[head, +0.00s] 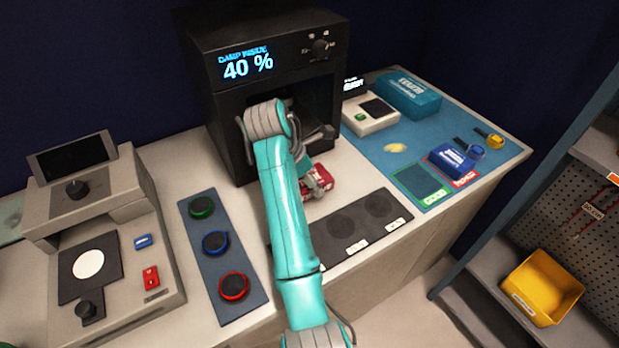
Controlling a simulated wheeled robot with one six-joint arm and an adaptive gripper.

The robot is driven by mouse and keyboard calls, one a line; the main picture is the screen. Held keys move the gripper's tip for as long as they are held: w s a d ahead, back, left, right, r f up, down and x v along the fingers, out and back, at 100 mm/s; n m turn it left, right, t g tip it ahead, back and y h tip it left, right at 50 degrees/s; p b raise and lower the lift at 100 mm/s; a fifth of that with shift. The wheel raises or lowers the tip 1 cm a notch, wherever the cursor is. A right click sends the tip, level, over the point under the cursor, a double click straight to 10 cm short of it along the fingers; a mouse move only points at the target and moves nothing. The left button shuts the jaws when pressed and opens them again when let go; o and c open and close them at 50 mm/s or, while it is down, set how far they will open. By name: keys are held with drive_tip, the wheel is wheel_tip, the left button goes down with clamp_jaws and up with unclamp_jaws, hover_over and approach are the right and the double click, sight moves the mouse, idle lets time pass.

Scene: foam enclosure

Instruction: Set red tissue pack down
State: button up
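The red tissue pack (327,184) shows in the head view just right of my teal arm, in front of the black box with the display. It is low, close over or on the pale counter; I cannot tell whether it touches the counter. My gripper (318,184) is at the pack, its grey fingers overlapping the pack's left and middle part. The arm and fingers hide part of the pack. I cannot make out whether the fingers are closed on it.
The black box (228,108) reads 40 % and has its front open behind my arm. A dark mat with round pads (343,226) lies in front of the pack. A panel with green, blue and red buttons (217,243) is left. A blue mat (430,140) holding several items is right.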

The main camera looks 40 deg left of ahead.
drive_tip(key=shift+f, duration=0.5)
drive_tip(key=shift+f, duration=0.1)
drive_tip(key=o, duration=1.1)
drive_tip(key=shift+o, duration=0.2)
